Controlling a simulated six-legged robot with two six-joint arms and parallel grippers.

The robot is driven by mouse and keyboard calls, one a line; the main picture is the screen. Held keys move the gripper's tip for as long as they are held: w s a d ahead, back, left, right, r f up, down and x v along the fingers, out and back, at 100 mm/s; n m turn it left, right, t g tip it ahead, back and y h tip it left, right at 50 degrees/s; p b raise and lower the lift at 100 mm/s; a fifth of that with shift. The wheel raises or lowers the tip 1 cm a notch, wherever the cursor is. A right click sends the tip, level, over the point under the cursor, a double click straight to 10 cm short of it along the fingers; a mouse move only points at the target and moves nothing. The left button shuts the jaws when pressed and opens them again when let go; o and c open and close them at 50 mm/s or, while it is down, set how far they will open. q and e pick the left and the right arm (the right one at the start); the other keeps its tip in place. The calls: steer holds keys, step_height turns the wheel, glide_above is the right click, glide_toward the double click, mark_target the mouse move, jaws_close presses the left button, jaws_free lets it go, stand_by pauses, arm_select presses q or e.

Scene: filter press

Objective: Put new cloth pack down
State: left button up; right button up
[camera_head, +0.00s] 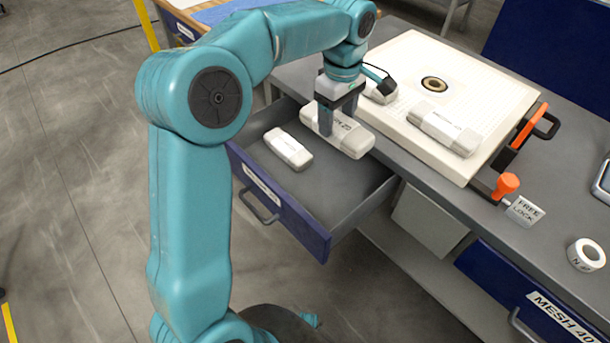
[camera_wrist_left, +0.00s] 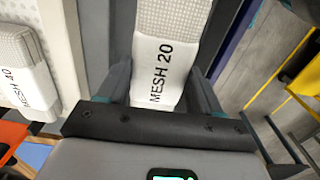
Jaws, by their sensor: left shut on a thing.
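My left gripper (camera_head: 337,108) is shut on a white cloth pack (camera_head: 351,140) labelled MESH 20, gripped across its width. The pack is over the inner right part of an open blue drawer (camera_head: 285,215); I cannot tell whether it touches anything below. In the left wrist view the MESH 20 label (camera_wrist_left: 165,70) shows between the fingers (camera_wrist_left: 162,88). A second white pack (camera_head: 288,149) lies in the drawer, to the left of the held one. My right gripper is not in view.
A MESH 40 pack (camera_wrist_left: 25,80) shows at left in the left wrist view. An orange knob (camera_head: 506,185) and tape roll (camera_head: 587,254) are at right.

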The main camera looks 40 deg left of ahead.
arm_select(q)
steer(key=shift+w+d+f+b, duration=0.1)
steer(key=shift+d+f+b, duration=0.1)
steer(key=shift+f+b, duration=0.25)
steer(key=shift+w+d+f+b, duration=0.1)
steer(key=shift+d+f+b, duration=0.05)
steer(key=shift+f+b, duration=0.3)
steer(key=shift+w+d+b, duration=0.15)
steer(key=shift+d+b, duration=0.05)
steer(key=shift+b, duration=0.15)
steer(key=shift+d, duration=0.25)
steer(key=b, duration=0.5)
glide_toward(335, 194)
step_height(335, 194, down, 4)
steer(key=shift+f+b, duration=0.2)
steer(key=shift+b, duration=0.4)
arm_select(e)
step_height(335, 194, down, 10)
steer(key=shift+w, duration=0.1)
arm_select(q)
steer(key=shift+f, duration=0.15)
steer(key=o, duration=1.4)
steer(key=shift+o, duration=0.2)
